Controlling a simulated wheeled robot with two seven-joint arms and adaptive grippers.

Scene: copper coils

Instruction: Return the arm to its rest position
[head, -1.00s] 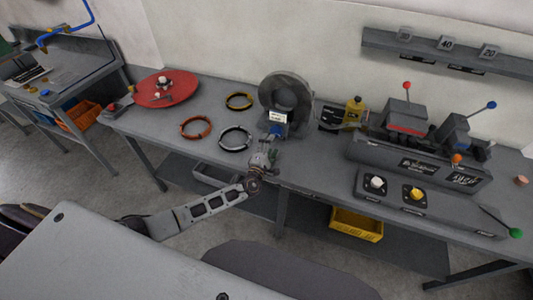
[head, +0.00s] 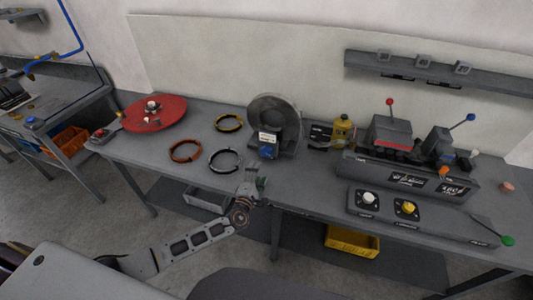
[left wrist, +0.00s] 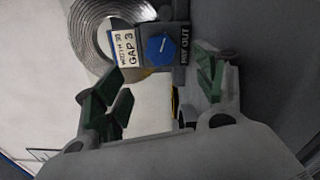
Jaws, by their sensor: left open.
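My left gripper (head: 255,186) is at the front edge of the bench, in front of the grey coil machine (head: 275,112) with its blue knob (head: 267,152). In the left wrist view the green-padded fingers (left wrist: 158,92) are spread apart with nothing between them. Beyond them are the coiled metal roll (left wrist: 105,32), a label reading "GAP 3" and the blue knob (left wrist: 161,48). In the head view the arm reaches in from the lower left, over the floor in front of the bench. My right gripper is not in view.
An orange ring (head: 185,151), a silver ring (head: 225,160) and a yellow-black ring (head: 228,122) lie left of the machine. A red disc (head: 170,121) is further left. A control panel (head: 425,215) lies right. A yellow crate (head: 352,243) is below the bench.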

